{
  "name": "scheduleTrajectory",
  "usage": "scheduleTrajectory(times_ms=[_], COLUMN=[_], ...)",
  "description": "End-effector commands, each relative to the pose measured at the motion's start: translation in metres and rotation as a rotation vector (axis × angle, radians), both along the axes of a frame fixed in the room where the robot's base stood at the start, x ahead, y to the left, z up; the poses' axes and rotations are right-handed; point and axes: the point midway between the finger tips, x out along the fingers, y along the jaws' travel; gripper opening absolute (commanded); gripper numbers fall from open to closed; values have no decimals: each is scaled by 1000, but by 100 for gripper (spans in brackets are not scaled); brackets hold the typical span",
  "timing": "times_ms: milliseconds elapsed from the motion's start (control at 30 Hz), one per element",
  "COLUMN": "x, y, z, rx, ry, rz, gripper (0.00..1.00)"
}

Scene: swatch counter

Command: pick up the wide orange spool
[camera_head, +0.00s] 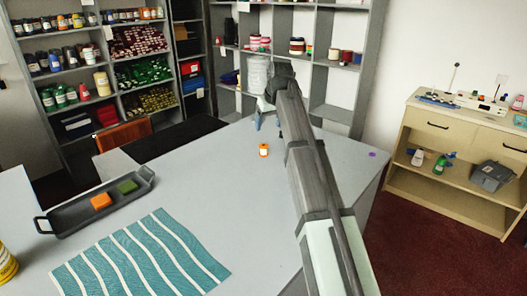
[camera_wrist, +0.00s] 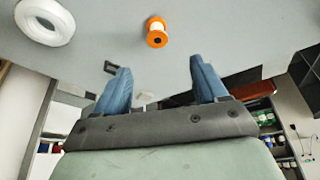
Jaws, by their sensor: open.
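The orange spool (camera_head: 263,150) stands on the grey table just in front of my gripper in the head view. It has orange flanges and a pale band around its middle. In the wrist view the orange spool (camera_wrist: 156,39) lies beyond the fingertips, roughly centred between them, with nothing touching it. My gripper (camera_head: 268,122) is open and empty; in the head view its fingers are small and partly hidden by the arm. In the wrist view my gripper (camera_wrist: 160,66) shows two blue fingers spread wide apart.
A white ring-shaped roll (camera_wrist: 45,20) lies on the table in the wrist view. A dark tray (camera_head: 70,218) holds an orange block (camera_head: 101,201) and a green block (camera_head: 127,187). A teal striped cloth (camera_head: 142,262) lies in front. Shelves stand behind.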

Motion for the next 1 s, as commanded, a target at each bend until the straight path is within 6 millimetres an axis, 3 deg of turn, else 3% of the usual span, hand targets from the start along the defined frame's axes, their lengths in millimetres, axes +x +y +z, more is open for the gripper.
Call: scheduleTrajectory(times_ms=[133, 500, 1000], x=[9, 30, 39], y=[2, 9, 11], z=[-11, -65, -95], rx=[4, 3, 3], ry=[-10, -9, -8], rz=[-8, -7, -6], gripper=[72, 72, 72])
